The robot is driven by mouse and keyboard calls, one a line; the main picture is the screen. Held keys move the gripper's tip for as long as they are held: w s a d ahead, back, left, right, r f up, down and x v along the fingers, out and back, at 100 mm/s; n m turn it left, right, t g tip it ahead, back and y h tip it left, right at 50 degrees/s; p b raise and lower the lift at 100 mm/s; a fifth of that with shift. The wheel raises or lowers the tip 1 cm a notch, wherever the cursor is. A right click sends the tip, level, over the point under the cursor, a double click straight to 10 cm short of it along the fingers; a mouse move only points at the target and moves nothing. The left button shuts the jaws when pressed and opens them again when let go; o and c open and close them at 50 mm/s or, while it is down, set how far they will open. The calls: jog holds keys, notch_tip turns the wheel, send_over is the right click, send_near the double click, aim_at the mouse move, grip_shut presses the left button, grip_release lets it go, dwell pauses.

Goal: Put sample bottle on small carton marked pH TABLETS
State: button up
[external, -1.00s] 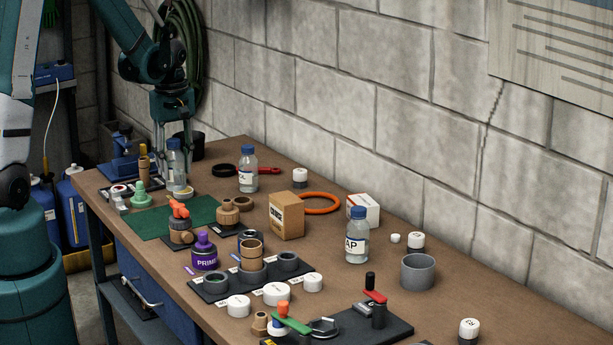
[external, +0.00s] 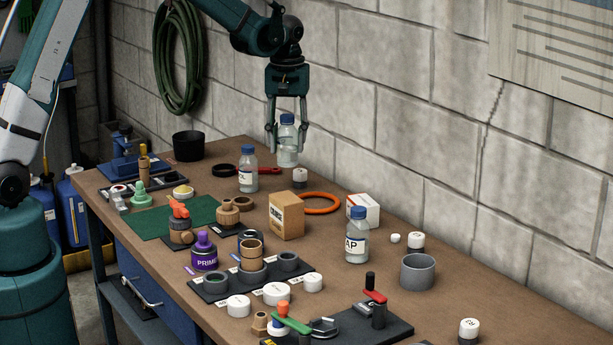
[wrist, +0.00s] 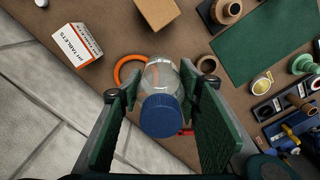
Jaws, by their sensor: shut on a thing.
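My gripper (external: 288,135) is shut on a clear sample bottle (external: 288,152) with a blue cap and holds it upright in the air above the back of the bench, near the wall. In the wrist view the bottle (wrist: 161,85) sits between the two green finger pads. The small white carton marked pH TABLETS (wrist: 70,45) lies on the bench at the upper left of the wrist view, apart from the bottle. In the external view this carton (external: 364,209) stands behind the AP bottle, to the right of and below my gripper.
A blue-capped AP bottle (external: 357,240) stands just in front of the carton. A brown box (external: 286,216) and an orange ring (external: 322,203) lie to its left. Another blue-capped bottle (external: 247,170) stands left of my gripper. The block wall (external: 440,120) runs close behind.

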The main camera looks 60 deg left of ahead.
jog(key=w+d+r+m, duration=0.2)
jog(key=w+d+m, duration=0.2)
jog(key=w+d, duration=1)
jog(key=shift+d+m+p, duration=0.3)
jog(key=shift+d+m, duration=0.1)
jog(key=shift+d, duration=0.05)
jog(key=shift+s+r, duration=0.1)
send_over(363, 200)
notch_tip(363, 200, down, 6)
jog(key=shift+f, duration=0.2)
jog(key=shift+f+p, duration=0.3)
jog(key=shift+f, duration=1.55)
jog(key=shift+f, duration=0.15)
jog(key=o, duration=1)
